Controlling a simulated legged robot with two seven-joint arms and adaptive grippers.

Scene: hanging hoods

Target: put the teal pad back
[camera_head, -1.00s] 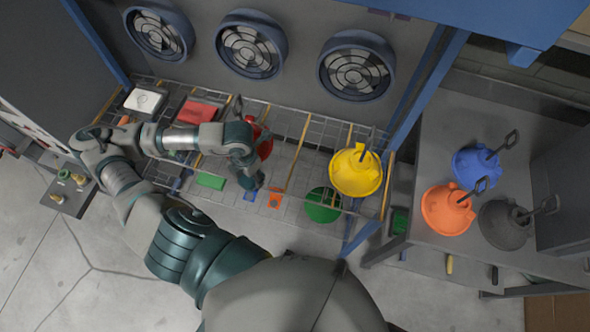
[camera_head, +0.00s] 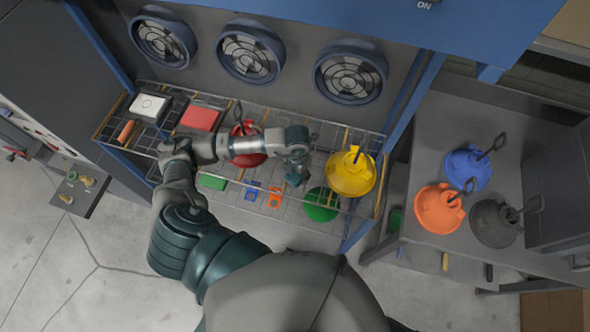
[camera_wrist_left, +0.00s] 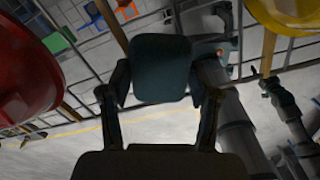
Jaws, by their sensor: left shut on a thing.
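The teal pad (camera_wrist_left: 160,68) is a dark, rounded square block in the left wrist view. My left gripper (camera_wrist_left: 160,100) is shut on it, with a finger at each side. In the head view my left gripper (camera_head: 296,176) hangs over the wire rack, between the red hood (camera_head: 249,152) and the yellow hood (camera_head: 350,177). In the head view the pad is hard to tell from the teal gripper parts. My right gripper is not in view.
Blue, orange and black hoods stand on the right table.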

